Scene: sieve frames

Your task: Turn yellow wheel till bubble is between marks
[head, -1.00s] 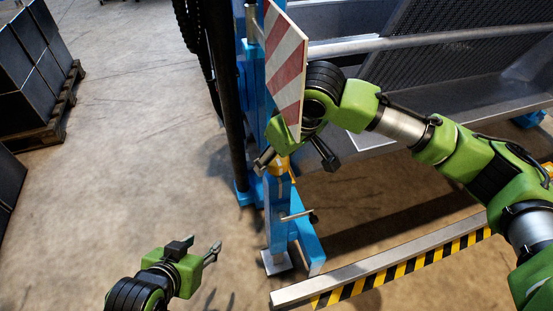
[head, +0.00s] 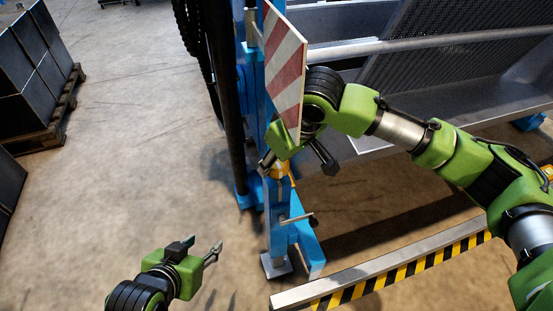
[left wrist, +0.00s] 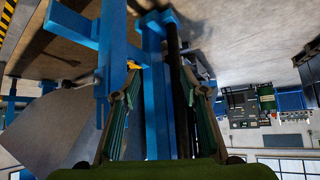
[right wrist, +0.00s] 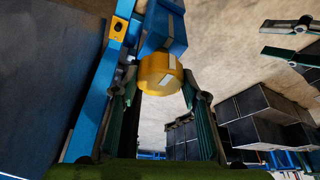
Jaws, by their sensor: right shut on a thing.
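The yellow wheel (right wrist: 160,73) is on the blue post and carries a pale mark on its rim. In the head view, the yellow wheel (head: 279,171) is small and partly covered by my right gripper (head: 297,160). In the right wrist view, the fingers of my right gripper (right wrist: 161,88) are shut on the wheel, one on each side. My left gripper (head: 203,247) is open and empty, low on the left over bare floor. A yellow block with a dark round spot (right wrist: 119,27) sits on a blue beam. I cannot make out a bubble or marks.
A red-and-white striped board (head: 286,70) stands just above my right gripper. A black-and-yellow striped rail (head: 400,270) lies on the floor at the right. Dark boxes on a pallet (head: 32,70) stand far left. The floor between is clear.

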